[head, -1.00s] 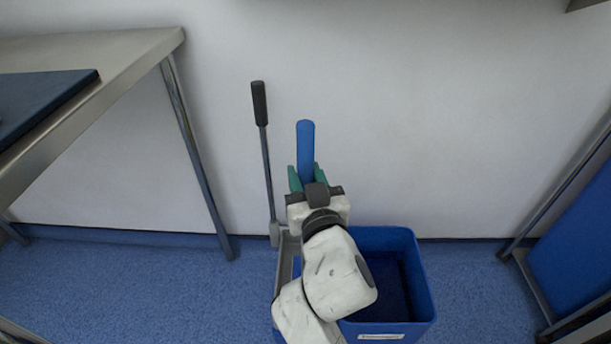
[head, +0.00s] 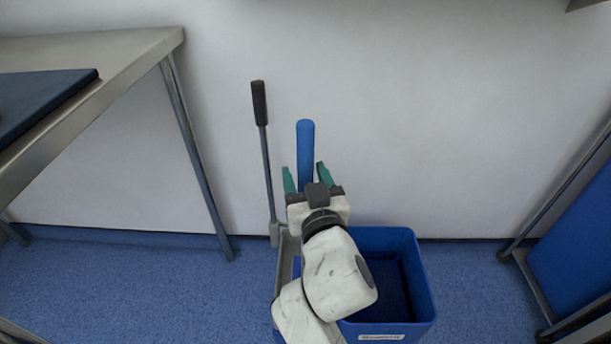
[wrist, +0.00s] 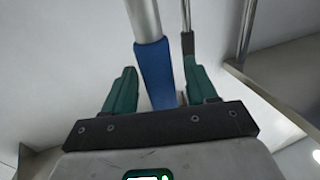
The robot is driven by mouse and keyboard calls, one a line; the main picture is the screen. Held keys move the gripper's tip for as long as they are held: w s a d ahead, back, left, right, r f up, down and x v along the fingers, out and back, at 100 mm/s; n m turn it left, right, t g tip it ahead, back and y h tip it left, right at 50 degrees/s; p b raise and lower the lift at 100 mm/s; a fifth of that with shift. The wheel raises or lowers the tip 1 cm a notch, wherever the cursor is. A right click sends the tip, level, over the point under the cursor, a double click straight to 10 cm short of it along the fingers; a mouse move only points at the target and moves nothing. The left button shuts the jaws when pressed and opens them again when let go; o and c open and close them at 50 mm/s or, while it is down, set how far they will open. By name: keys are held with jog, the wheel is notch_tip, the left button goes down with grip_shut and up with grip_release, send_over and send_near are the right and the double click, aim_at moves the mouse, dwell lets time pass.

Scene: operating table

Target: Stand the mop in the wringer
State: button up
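The mop's blue grip (head: 305,153) stands upright between the fingers of my gripper (head: 307,177). The green fingers are spread, with a visible gap on each side of the grip. In the wrist view the grip (wrist: 154,72) runs between the open fingers (wrist: 160,90) and meets a silver pole (wrist: 143,18). The mop's lower end is hidden behind my arm. The wringer (head: 286,258) shows only as a grey strip left of my arm, with its upright lever (head: 266,165) beside it. Whether the mop sits in it cannot be seen.
The blue bucket (head: 424,285) stands on the blue floor, partly behind my arm. A steel table (head: 135,65) with a dark mat is at left, its leg near the lever. Another steel frame with a blue panel (head: 580,245) is at right. A white wall is close behind.

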jog(key=shift+o, duration=0.6)
jog(key=shift+f, duration=0.15)
jog(key=p+v, duration=0.2)
jog(key=v, duration=0.8)
jog(key=shift+s, duration=0.35)
jog(key=s+d+f+m+g+h, duration=0.35)
jog(key=d+f+g+h, duration=0.25)
jog(key=d+f, duration=0.9)
jog(key=s+d+f+g, duration=0.3)
jog(key=s+d, duration=0.1)
jog(key=s, duration=0.3)
jog(key=s+d+f+g+y, duration=0.1)
jog(key=s+d+f+g, duration=0.25)
jog(key=s, duration=0.35)
jog(key=s+d+f+g, duration=0.3)
jog(key=s+d, duration=0.1)
jog(key=s, duration=0.3)
notch_tip(320, 180, up, 35)
jog(key=s+p, duration=0.1)
jog(key=p, duration=3.4)
jog(key=shift+s+a+g, duration=0.2)
jog(key=shift+g, duration=0.25)
